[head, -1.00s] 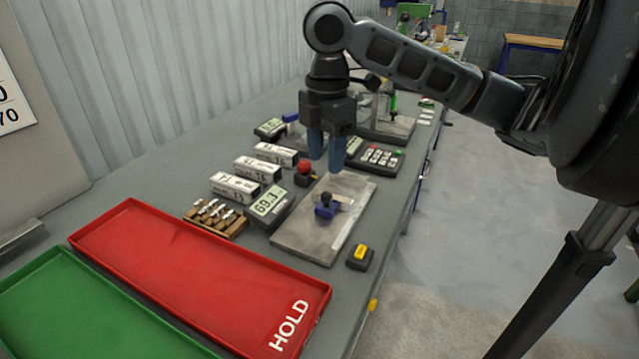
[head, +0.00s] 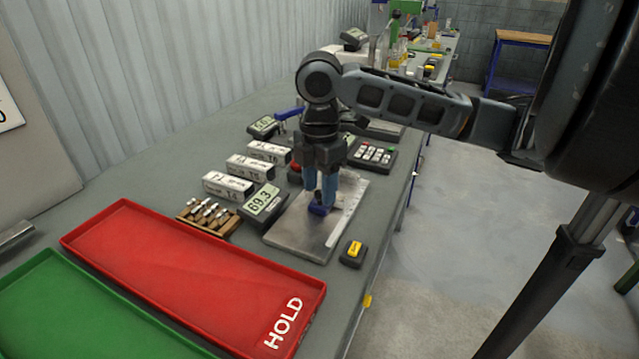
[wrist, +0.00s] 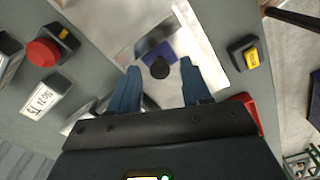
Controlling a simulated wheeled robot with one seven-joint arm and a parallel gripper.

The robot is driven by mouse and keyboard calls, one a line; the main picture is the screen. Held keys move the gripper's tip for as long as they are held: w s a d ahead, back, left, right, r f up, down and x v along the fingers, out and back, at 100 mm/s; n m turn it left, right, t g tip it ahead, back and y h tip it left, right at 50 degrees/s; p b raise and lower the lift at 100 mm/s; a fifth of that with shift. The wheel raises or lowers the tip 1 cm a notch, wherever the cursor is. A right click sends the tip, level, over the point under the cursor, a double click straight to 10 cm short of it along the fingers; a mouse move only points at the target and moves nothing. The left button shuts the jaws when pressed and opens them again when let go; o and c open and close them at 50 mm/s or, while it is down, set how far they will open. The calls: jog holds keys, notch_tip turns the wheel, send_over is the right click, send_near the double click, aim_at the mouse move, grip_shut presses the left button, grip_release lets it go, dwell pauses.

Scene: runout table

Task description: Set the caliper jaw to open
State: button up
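The caliper jaw is a small blue block (head: 318,210) on a flat metal plate (head: 300,240). In the wrist view the blue block (wrist: 157,50) carries a round black knob (wrist: 160,68). My gripper (head: 321,197) is low over the plate with its blue fingers pointing down at the jaw. In the wrist view my gripper (wrist: 160,72) is open, with one fingertip on each side of the knob and gaps visible between. In the head view the fingers hide the knob. I cannot tell how far the tips are above the block.
A display (head: 265,203) beside the plate reads 69.3. A yellow button box (head: 353,253) is right of the plate. A red button (wrist: 43,52) is left of it in the wrist view. White labelled boxes (head: 228,186) and a red HOLD tray (head: 200,275) lie nearby.

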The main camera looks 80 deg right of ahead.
grip_shut()
dwell(0.3)
jog(key=shift+a, duration=0.1)
jog(key=shift+w+a, duration=0.2)
jog(key=shift+a, duration=0.6)
jog(key=shift+w+a, duration=0.2)
jog(key=shift+a, duration=0.6)
jog(key=shift+o, duration=0.4)
grip_release()
notch_tip(320, 180, up, 8)
